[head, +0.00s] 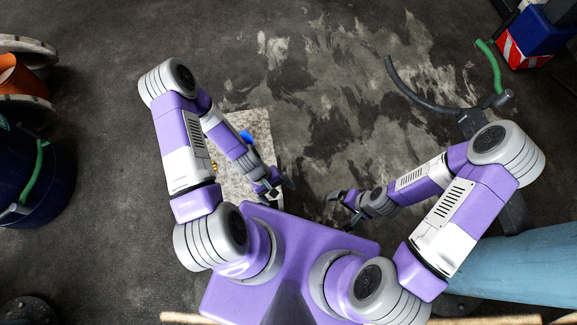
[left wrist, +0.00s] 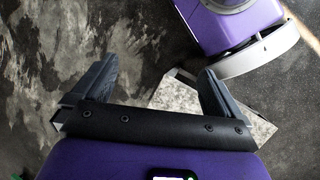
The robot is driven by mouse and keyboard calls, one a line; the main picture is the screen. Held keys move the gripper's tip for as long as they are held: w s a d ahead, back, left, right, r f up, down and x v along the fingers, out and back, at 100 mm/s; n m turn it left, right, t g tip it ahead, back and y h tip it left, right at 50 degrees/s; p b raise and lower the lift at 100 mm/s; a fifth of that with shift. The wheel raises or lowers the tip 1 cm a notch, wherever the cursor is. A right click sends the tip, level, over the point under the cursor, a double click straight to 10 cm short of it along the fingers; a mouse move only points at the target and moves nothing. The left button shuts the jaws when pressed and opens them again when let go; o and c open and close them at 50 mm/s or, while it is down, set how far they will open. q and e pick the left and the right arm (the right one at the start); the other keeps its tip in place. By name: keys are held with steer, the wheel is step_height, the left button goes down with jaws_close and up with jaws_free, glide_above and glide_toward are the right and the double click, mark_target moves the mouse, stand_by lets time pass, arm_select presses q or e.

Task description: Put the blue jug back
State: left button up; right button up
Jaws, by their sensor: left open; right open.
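A small bright blue object (head: 246,136), perhaps the blue jug, shows beside my left forearm, over a pale speckled slab (head: 262,128). The arm hides part of it, so its shape is unclear. My left gripper (head: 277,190) is open near the slab's front right corner, nearer my body than the blue object. In the left wrist view, the open left gripper (left wrist: 158,85) has nothing between its fingers; part of the slab (left wrist: 175,95) lies beyond, and no jug shows. My right gripper (head: 343,205) is open and empty over the dark floor.
A blue container with red-white stripes (head: 535,40) is at the upper right. A curved grey pipe (head: 415,92) and a light-blue pipe (head: 530,262) are right. The middle floor is clear.

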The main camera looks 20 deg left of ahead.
arm_select(q)
steer(key=d+r+m, duration=0.1)
steer(key=m, duration=0.1)
steer(key=w+d+r+m+t+y, duration=0.1)
steer(key=m, duration=0.1)
steer(key=d+r+m, duration=0.1)
steer(key=m, duration=0.1)
steer(key=shift+w+d+r+t, duration=0.2)
steer(key=shift+w+r+t, duration=0.1)
steer(key=shift+r, duration=0.1)
